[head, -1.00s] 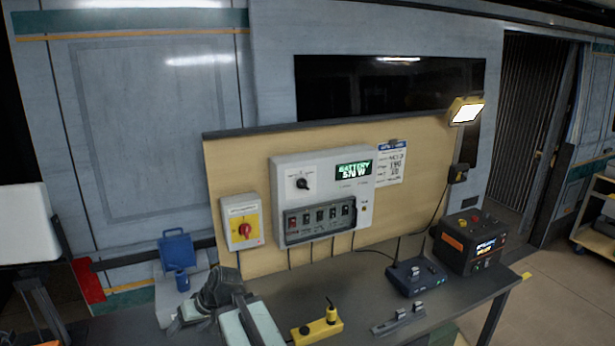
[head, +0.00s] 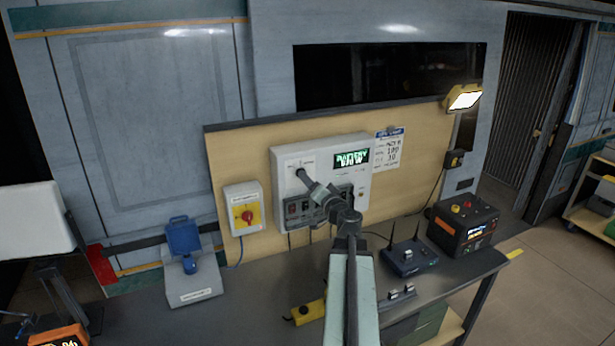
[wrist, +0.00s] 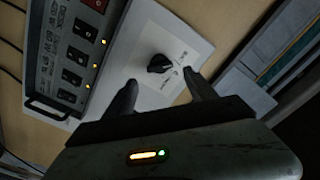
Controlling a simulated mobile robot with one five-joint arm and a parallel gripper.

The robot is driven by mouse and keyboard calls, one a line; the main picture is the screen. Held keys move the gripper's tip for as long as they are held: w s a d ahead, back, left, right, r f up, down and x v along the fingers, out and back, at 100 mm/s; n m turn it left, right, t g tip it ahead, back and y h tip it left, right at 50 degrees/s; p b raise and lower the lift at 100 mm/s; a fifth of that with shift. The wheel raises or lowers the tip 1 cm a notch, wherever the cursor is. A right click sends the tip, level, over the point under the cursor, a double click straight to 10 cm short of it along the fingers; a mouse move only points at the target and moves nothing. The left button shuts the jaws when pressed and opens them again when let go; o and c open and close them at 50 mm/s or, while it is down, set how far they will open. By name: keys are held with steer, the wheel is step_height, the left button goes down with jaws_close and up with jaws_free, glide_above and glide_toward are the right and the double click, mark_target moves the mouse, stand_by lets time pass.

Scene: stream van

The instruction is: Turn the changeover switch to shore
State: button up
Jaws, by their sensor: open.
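The black changeover knob (wrist: 158,63) sits on the white face of the wall panel (head: 369,192). In the wrist view it lies just beyond and between my two fingertips, with small labels around it that I cannot read. My gripper (wrist: 160,79) is open, and its fingers appear apart from the knob. In the head view my gripper (head: 302,175) reaches the panel's upper left and hides the knob.
A row of dark breakers (wrist: 78,54) lies beside the knob. A red rotary switch on a yellow plate (head: 246,216) is left of the panel. A blue-lidded box (head: 193,296), a radio unit (head: 409,258) and a black power box (head: 463,228) stand on the bench.

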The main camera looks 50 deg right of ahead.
steer(key=x, duration=0.4)
steer(key=shift+w+d, duration=0.15)
steer(key=shift+w, duration=0.25)
